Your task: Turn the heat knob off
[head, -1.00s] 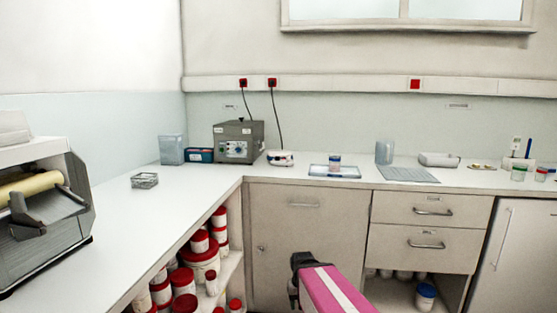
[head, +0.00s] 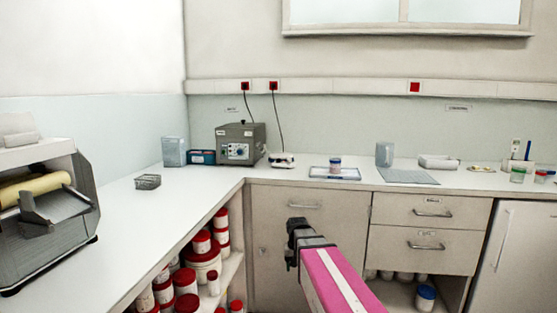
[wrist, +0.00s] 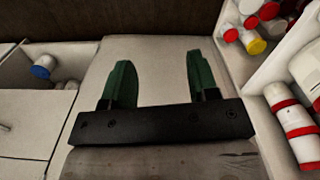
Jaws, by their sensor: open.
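The heat knob (head: 241,151) is a small blue dial on the front of a grey box-shaped heating unit (head: 240,133) at the back corner of the counter. Its pointer setting is too small to read. My gripper (head: 291,233) is in front of the cabinet door, below the counter top and well apart from the unit. In the wrist view my gripper (wrist: 157,84) shows two dark green fingers spread wide with nothing between them. The knob is not in the wrist view.
A small white device (head: 282,160) and a tray (head: 334,173) are right of the unit. Red-lidded jars (head: 202,258) fill the shelf below.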

